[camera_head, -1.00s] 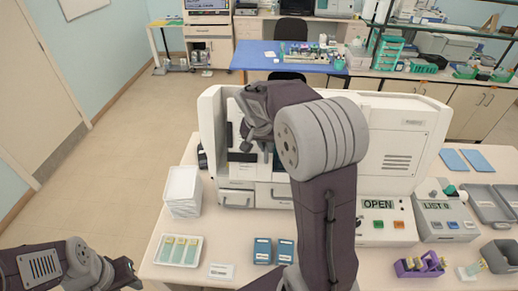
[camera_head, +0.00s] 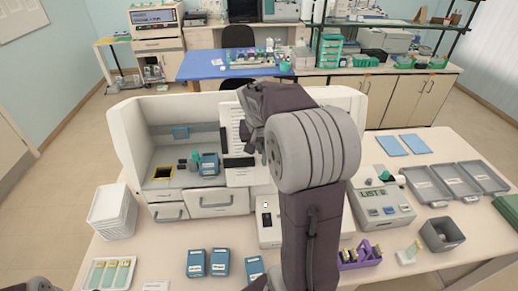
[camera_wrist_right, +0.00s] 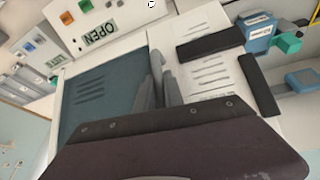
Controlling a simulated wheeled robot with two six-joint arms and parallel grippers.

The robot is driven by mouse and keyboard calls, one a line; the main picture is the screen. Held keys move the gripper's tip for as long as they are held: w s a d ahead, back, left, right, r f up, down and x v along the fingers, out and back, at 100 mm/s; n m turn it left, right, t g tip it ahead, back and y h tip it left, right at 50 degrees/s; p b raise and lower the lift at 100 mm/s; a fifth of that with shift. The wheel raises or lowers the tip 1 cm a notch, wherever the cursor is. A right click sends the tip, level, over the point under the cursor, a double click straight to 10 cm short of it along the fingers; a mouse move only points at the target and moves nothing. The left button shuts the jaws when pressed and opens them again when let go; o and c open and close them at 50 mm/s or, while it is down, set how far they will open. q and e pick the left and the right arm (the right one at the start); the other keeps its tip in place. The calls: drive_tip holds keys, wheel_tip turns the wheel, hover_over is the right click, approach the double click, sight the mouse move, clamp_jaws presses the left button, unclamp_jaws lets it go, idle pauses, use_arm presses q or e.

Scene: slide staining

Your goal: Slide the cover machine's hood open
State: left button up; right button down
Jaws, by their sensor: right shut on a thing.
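The cover machine (camera_head: 128,140) is a large white unit on the bench. Its left bay stands uncovered, with blue and dark containers (camera_head: 208,163) inside. The white hood (camera_head: 237,122), with a printed panel and black strips, is at the bay's right side; the wrist view shows its striped face (camera_wrist_right: 212,72). My right gripper (camera_wrist_right: 161,80) is shut at the hood, apparently on its handle, which the fingers mostly hide. My right arm covers much of the machine's right half in the head view. Only a sliver of my left arm shows at the bottom left; its gripper is out of frame.
Blue boxes (camera_head: 219,262) and a slide tray (camera_head: 110,272) lie in front.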

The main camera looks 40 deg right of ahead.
drive_tip(key=shift+w+r, duration=0.1)
idle(0.3)
drive_tip(key=c, duration=1.5)
unclamp_jaws()
drive_tip(key=shift+o, duration=0.2)
drive_tip(key=shift+a, duration=0.1)
drive_tip(key=b+v, duration=0.1)
drive_tip(key=v, duration=0.8)
